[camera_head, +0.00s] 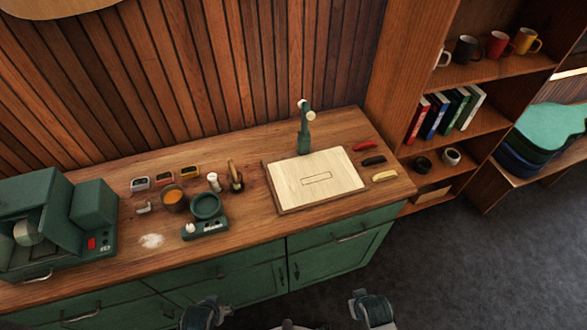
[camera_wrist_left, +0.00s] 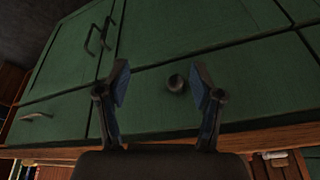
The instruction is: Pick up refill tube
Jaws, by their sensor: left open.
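I cannot single out the refill tube for certain. A small upright white cylinder (camera_head: 213,182) on the wooden counter, between the brown bowl and the brush holder, is the most tube-like thing. A small white piece (camera_head: 143,208) lies left of the bowl; its shape is too small to tell. My left gripper (camera_wrist_left: 160,70) is open and empty in the left wrist view, facing the green cabinet front. A dark round knob-like thing (camera_wrist_left: 177,84) shows between its fingers. In the head view only parts of my arms show at the bottom edge; my right gripper's fingers do not show.
The counter (camera_head: 245,235) holds a brown bowl (camera_head: 174,201), a green scale (camera_head: 206,228), a brush holder (camera_head: 237,183), a green machine (camera_head: 60,230) and a pale board (camera_head: 315,190). White powder (camera_head: 152,241) lies near the front. A bookshelf (camera_head: 465,70) stands at right.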

